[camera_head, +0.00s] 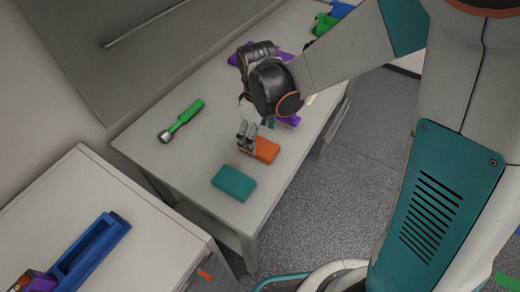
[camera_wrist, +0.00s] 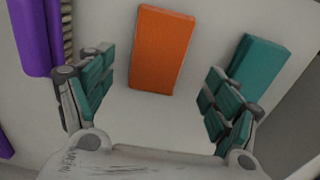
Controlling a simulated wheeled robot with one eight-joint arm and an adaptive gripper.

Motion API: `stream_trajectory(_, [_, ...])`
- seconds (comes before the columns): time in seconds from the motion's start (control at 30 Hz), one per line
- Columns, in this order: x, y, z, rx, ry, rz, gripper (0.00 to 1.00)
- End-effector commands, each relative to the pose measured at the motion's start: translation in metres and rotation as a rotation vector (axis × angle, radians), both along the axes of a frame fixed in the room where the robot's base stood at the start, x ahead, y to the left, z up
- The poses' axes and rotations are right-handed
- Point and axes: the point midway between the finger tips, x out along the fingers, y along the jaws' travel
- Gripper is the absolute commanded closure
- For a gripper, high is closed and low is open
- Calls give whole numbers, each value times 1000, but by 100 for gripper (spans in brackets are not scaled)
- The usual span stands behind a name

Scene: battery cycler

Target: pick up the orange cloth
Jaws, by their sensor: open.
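The orange cloth (camera_head: 266,150) is a flat folded block lying on the white table, partly hidden by my gripper in the head view. It shows whole in the wrist view (camera_wrist: 161,50), beyond my fingertips and roughly centred between them. My gripper (camera_wrist: 152,88) is open and empty, with its fingers spread wide on both sides of the cloth's line. In the head view my gripper (camera_head: 247,138) is at the cloth's left end. I cannot tell whether it touches the cloth.
A teal block (camera_head: 234,183) lies close to the cloth, towards the table's near end. A green tool with a metal head (camera_head: 181,121) lies to the left. Purple items (camera_head: 287,121) lie behind my gripper. A blue tray (camera_head: 91,250) sits on a separate white cabinet (camera_head: 165,245).

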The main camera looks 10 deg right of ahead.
Motion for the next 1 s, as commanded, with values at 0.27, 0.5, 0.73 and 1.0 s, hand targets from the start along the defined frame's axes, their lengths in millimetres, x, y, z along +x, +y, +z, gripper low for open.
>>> stream_trajectory(0.27, [-1,-6,-40,0,0,0,18])
stream_trajectory(0.5, [-2,-6,-44,0,0,0,18])
stream_trajectory(0.73, [-1,-6,-44,0,0,0,52])
stream_trajectory(1.0, [-1,-6,-44,0,0,0,68])
